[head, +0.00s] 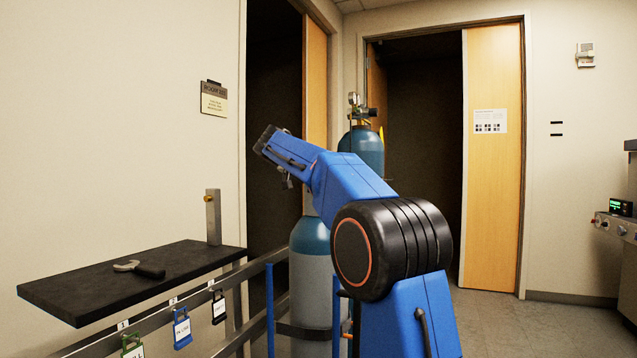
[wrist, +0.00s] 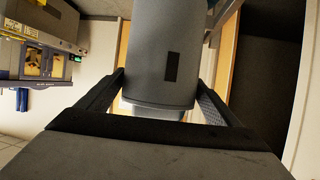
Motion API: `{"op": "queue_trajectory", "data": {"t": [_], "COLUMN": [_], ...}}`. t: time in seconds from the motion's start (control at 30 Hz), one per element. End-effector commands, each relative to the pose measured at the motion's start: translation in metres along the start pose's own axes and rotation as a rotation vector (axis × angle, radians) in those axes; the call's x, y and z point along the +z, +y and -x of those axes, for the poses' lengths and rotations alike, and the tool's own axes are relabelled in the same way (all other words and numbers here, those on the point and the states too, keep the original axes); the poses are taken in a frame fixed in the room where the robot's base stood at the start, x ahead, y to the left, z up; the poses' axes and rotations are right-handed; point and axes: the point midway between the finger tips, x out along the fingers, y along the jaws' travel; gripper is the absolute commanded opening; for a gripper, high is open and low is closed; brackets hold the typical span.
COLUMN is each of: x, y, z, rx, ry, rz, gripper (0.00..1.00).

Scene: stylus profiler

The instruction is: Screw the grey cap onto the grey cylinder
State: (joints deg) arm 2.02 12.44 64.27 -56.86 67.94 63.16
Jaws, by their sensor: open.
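In the wrist view, a large grey rounded body with a dark rectangular slot, which looks like the grey cap (wrist: 150,50), stands between the two fingers of my gripper (wrist: 160,80). The fingers are open, one on each side. I cannot tell whether they touch it. A paler bluish-grey piece shows just below it. In the head view, a cylinder (head: 311,278) with a grey body and teal shoulder stands upright behind the rail, its top hidden by my arm. The fingers cannot be made out in the head view, and the joint between cap and cylinder is not visible.
A second teal-topped cylinder (head: 367,146) with a regulator (head: 354,100) stands behind my arm. A dark shelf (head: 90,283) with a wrench (head: 139,268) is at the left. Padlocks (head: 182,328) hang from the rail. A machine shows in the wrist view (wrist: 40,62).

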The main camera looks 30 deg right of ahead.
Motion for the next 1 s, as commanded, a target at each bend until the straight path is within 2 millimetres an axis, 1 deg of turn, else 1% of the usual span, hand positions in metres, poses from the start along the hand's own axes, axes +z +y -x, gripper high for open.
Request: {"op": "queue_trajectory", "data": {"t": [0.03,0.5,1.0], "x": [-0.0009,0.0009,0.0013], "y": [0.0028,0.002,0.0009], "z": [0.0,-0.0006,0.0001], "rx": [-0.032,-0.368,-0.584], "ry": [0.0,-0.003,-0.004], "rz": [0.014,0.163,0.26], "gripper": [0.86,0.86,0.86]}}
